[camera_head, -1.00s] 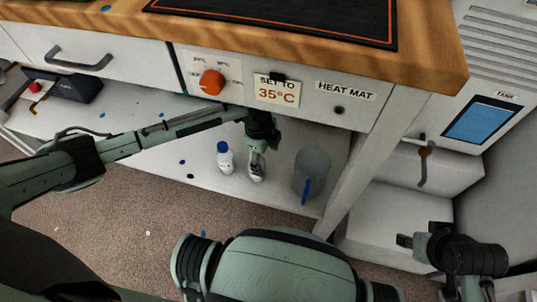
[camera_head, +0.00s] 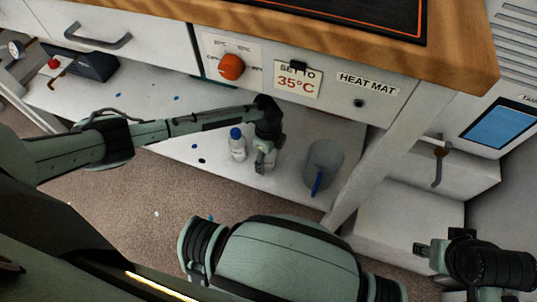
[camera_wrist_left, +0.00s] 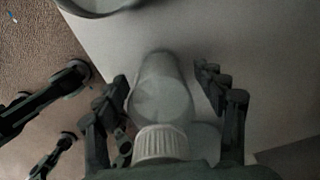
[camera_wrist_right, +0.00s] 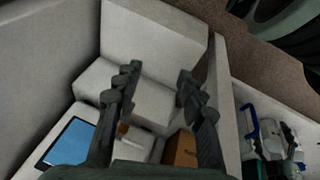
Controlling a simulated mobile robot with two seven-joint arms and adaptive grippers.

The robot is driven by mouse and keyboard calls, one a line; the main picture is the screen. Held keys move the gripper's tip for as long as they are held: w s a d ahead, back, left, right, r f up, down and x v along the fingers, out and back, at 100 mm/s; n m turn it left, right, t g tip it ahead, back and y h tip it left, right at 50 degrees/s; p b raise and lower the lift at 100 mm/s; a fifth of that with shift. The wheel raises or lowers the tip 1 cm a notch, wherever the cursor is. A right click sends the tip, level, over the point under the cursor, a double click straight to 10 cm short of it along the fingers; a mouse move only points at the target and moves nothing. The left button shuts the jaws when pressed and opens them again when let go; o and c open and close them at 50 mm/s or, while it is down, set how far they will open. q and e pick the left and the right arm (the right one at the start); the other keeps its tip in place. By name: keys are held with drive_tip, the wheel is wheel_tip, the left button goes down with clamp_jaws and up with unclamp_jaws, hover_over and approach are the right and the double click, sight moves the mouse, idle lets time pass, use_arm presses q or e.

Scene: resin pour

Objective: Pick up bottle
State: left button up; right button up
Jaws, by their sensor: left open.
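A bottle with a white ribbed cap (camera_wrist_left: 160,143) and a pale body (camera_wrist_left: 160,95) lies between the spread fingers of my left gripper (camera_wrist_left: 161,75) in the left wrist view. I see a gap on both sides of the body. In the head view my left gripper (camera_head: 264,163) points down at the low shelf, and it largely hides this bottle. A second bottle, white with a blue cap (camera_head: 236,134), stands upright just left of the gripper. My right gripper (camera_head: 421,248) is far off at the right; its fingers are apart and empty in the right wrist view (camera_wrist_right: 159,72).
A translucent container (camera_head: 325,158) with a blue handle-like piece stands right of my left gripper on the shelf (camera_head: 205,165). The drawer front with the orange knob (camera_head: 231,67) and the wooden worktop (camera_head: 460,55) overhang the shelf. A slanted table leg (camera_head: 368,170) is at right.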

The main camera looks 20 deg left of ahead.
use_arm(q)
drive_tip(key=c, duration=1.4)
drive_tip(key=shift+o, duration=0.2)
drive_tip(key=shift+r, duration=0.1)
